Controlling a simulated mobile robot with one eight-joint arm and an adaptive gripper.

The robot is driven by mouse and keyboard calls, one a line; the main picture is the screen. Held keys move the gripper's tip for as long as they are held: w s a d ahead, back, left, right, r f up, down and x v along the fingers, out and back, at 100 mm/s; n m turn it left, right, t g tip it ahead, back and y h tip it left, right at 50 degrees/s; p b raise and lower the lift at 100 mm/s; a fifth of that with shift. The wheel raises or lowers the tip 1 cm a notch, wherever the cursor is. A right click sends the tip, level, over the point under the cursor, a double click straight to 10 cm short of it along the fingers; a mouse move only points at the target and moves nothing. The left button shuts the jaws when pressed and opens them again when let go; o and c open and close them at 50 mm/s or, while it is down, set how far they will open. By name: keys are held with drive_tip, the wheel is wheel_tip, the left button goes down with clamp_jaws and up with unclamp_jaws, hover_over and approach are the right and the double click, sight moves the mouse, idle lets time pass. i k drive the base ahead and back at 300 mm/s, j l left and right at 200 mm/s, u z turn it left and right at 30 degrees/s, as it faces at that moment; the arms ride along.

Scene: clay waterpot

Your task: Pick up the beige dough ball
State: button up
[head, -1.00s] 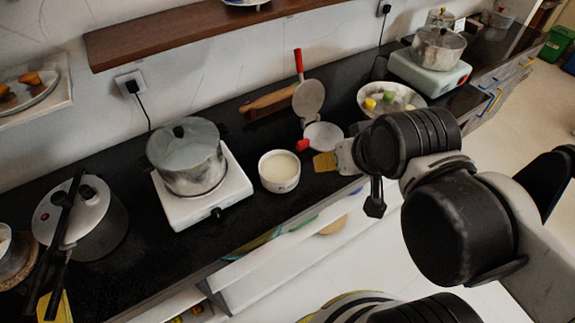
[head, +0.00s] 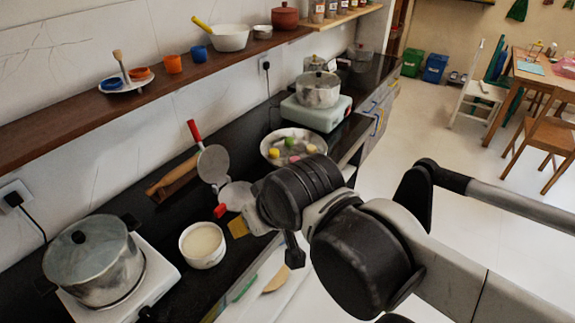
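A steel bowl (head: 294,133) on the dark counter holds several small coloured balls; a yellow one (head: 275,153) and a pink one (head: 294,158) show. I cannot pick out a beige ball among them at this size. A white bowl (head: 203,261) with pale, flat contents stands nearer, to the left. My gripper is at the far end of my arm, over the counter's front edge between these bowls in the picture. My wrist's dark joints hide most of it, so its fingers and any held thing cannot be made out.
A flat press (head: 213,163) with a red handle lies behind my wrist. A wooden rolling pin (head: 172,177) lies by the wall. A large pot (head: 92,268) stands left and a smaller pot (head: 317,90) on a stove at the back. Open floor (head: 440,150) lies to the right.

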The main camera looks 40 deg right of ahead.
sight(310, 149)
drive_tip(key=i+l, duration=0.15)
drive_tip(key=l, duration=0.25)
drive_tip(key=i+l, duration=0.15)
drive_tip(key=l, duration=0.25)
drive_tip(key=i+l, duration=0.15)
drive_tip(key=l, duration=0.3)
drive_tip(key=i+l, duration=0.1)
drive_tip(key=l, duration=0.3)
drive_tip(key=i+l, duration=0.15)
drive_tip(key=l, duration=0.25)
drive_tip(key=i+l, duration=0.15)
drive_tip(key=l, duration=0.25)
drive_tip(key=u, duration=0.05)
